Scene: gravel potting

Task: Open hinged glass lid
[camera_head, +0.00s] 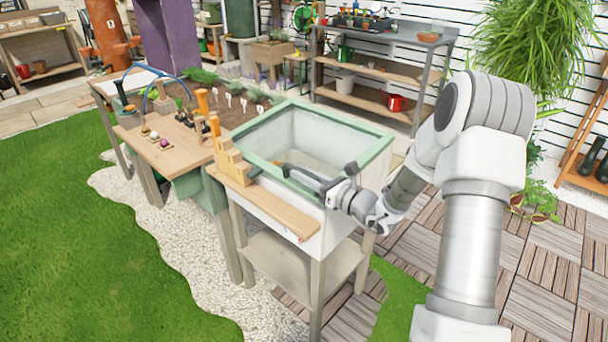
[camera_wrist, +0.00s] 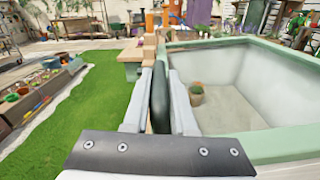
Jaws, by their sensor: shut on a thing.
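The box (camera_head: 300,140) with a pale green top frame stands on a wooden stand. I can see down inside it in both views. No separate raised lid shows, and I cannot tell whether clear glass covers the opening. My gripper (camera_head: 322,186) is at the box's front right rim. In the wrist view my gripper (camera_wrist: 161,75) is shut on a dark, long handle-like thing (camera_wrist: 159,100). In that view the green frame (camera_wrist: 285,146) lies to the right of the fingers. I cannot tell whether the handle belongs to the lid.
A small pot (camera_wrist: 197,93) shows inside the box. Stepped wooden blocks (camera_head: 232,160) stand at the box's left front corner, on a wooden ledge (camera_head: 275,208). A potting bench (camera_head: 178,153) with tools adjoins on the left. Grass (camera_head: 95,255) lies in front.

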